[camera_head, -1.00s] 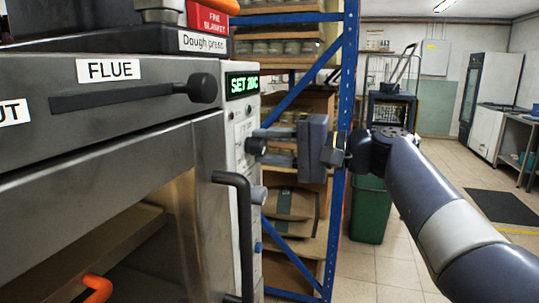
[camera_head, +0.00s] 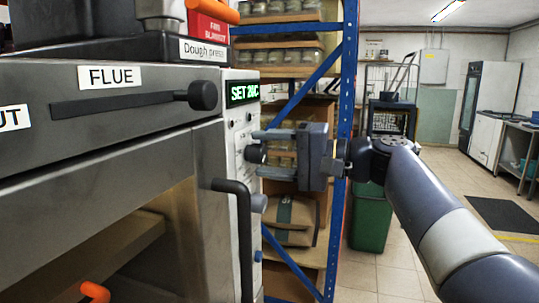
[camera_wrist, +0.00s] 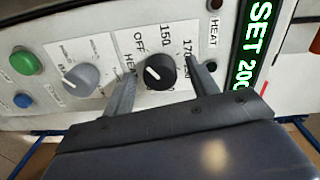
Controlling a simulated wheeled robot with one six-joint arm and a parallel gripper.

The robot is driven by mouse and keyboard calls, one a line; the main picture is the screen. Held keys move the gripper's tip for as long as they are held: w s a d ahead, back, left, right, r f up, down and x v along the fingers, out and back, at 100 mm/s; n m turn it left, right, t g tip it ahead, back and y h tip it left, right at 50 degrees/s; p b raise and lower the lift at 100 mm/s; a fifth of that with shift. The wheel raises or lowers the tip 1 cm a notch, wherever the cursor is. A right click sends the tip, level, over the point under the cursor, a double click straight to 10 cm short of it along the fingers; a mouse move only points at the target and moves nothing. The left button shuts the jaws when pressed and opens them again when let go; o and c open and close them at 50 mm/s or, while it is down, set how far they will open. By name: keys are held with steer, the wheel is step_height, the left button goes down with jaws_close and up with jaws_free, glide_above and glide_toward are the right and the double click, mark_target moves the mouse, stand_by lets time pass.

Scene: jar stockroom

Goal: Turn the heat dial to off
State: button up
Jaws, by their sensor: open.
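The heat dial (camera_wrist: 160,71) is a black round knob with a short white pointer mark, on a white scale printed OFF, 150 and 170. The mark points to the upper left in the wrist view, roughly towards the OFF side. In the head view the dial (camera_head: 255,153) sticks out from the oven's control panel (camera_head: 243,128). My gripper (camera_wrist: 159,68) is open, with one finger on each side of the dial. I cannot tell whether the fingers touch it. In the head view my gripper (camera_head: 257,153) has one finger above and one below the dial.
A green display (camera_head: 243,92) above the dial reads SET with a number near 20 or 200. A grey dial (camera_wrist: 80,79), a green button (camera_wrist: 24,61) and a blue button (camera_wrist: 22,101) sit nearby. A dark oven handle (camera_head: 239,235) juts out below. Blue shelving (camera_head: 347,90) stands behind.

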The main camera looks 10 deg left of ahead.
steer(key=shift+d, duration=0.1)
steer(key=d, duration=1)
steer(key=shift+s+d+r, duration=0.2)
steer(key=shift+s+d, duration=0.1)
steer(key=shift+s, duration=0.15)
steer(key=a, duration=0.7)
steer(key=w+a, duration=0.1)
steer(key=a, duration=0.2)
steer(key=shift+a+f, duration=0.15)
steer(key=shift+a, duration=0.25)
steer(key=shift+d, duration=0.1)
